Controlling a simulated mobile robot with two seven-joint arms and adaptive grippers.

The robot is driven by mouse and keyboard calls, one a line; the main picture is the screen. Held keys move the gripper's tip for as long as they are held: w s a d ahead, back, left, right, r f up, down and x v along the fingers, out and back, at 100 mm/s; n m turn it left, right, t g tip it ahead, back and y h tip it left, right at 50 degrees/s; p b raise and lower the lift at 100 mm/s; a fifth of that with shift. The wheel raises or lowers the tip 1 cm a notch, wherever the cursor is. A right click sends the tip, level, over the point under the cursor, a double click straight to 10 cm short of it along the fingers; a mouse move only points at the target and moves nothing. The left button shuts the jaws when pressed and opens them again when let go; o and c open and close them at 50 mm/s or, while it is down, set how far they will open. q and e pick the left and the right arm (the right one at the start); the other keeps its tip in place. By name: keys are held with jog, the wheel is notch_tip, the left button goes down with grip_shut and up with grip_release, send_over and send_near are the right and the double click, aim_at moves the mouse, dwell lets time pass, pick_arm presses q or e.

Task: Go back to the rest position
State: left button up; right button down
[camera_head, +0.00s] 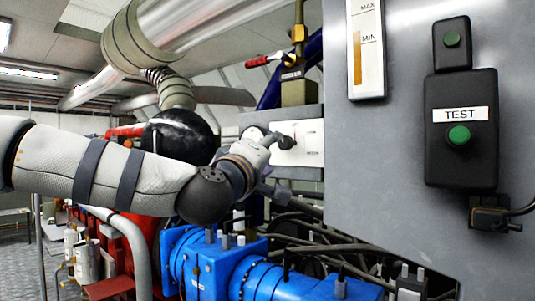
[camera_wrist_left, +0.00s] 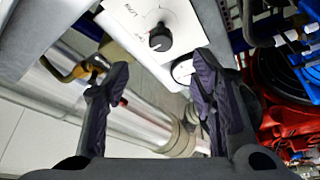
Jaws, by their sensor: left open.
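My left arm comes in from the left in the head view, and its gripper (camera_head: 266,152) is in front of a white control panel (camera_head: 309,140) with a dark rotary knob (camera_head: 286,142). In the left wrist view the left gripper (camera_wrist_left: 160,75) has its two dark fingers spread, with nothing held between them. The knob (camera_wrist_left: 160,38) shows ahead of the fingers, apart from them, on the white panel plate (camera_wrist_left: 185,22). A round gauge (camera_wrist_left: 183,71) sits below the knob, close to one finger. My right gripper is not in view.
A grey cabinet (camera_head: 400,150) with a TEST button box (camera_head: 461,130) and level gauge (camera_head: 366,50) fills the right. Blue machinery (camera_head: 215,265) and hoses lie below the arm. A red-handled valve (camera_head: 263,61) is above the panel. Large pipes (camera_head: 190,35) run overhead.

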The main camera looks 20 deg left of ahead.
pick_arm(q)
jog(key=d+f+m+g+h, duration=0.1)
jog(key=d+f+m+g, duration=0.1)
jog(key=f, duration=0.8)
jog(key=d+f+m+g+h, duration=0.1)
jog(key=d+f+m+g, duration=0.1)
jog(key=f, duration=0.8)
jog(key=s+d+f+m+g, duration=0.1)
jog(key=s+f+g, duration=0.25)
jog(key=f, duration=0.75)
jog(key=s+d+f+m+g, duration=0.1)
jog(key=s+f+m+g, duration=0.3)
jog(key=f, duration=0.8)
jog(key=s+a+f+g, duration=0.2)
jog(key=s+f+g, duration=0.1)
jog(key=s+f, duration=0.95)
jog(key=s+a+f+g, duration=0.2)
jog(key=s, duration=0.7)
jog(key=s+a+f+m+g+y, duration=0.1)
jog(key=s+a+f+g, duration=0.1)
jog(key=s, duration=0.7)
jog(key=s+a+f+m+g+y, duration=0.1)
jog(key=s+a+f+g, duration=0.1)
jog(key=s, duration=0.6)
jog(key=shift+s+a+f+g, duration=0.3)
jog(key=shift+s+f+g, duration=0.1)
jog(key=shift+f+g, duration=0.35)
